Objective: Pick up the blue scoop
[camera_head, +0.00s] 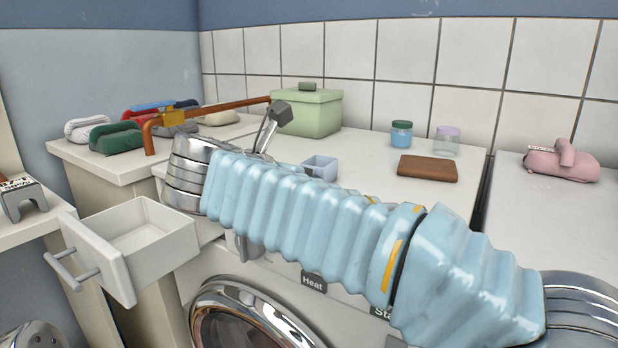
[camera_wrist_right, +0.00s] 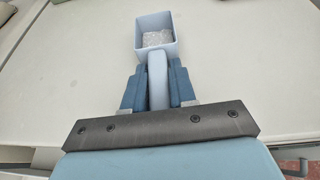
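The blue scoop (camera_head: 320,166) shows in the head view as a small open cup just behind my right arm, above the washer's white top. Its handle is hidden there by the arm. In the right wrist view the scoop (camera_wrist_right: 157,36) points away from me, with whitish contents in its cup. My right gripper (camera_wrist_right: 158,90) has one dark blue finger on each side of the scoop's handle, with no clear gap. Whether the cup touches the surface cannot be told. My left gripper is not in view.
An open white drawer (camera_head: 157,238) juts out at left. A green box (camera_head: 310,110), a teal-lidded jar (camera_head: 401,134), a lavender-lidded jar (camera_head: 446,142) and a brown block (camera_head: 428,168) stand behind my arm. A copper-coloured rail (camera_head: 215,107) and several coloured items lie at back left.

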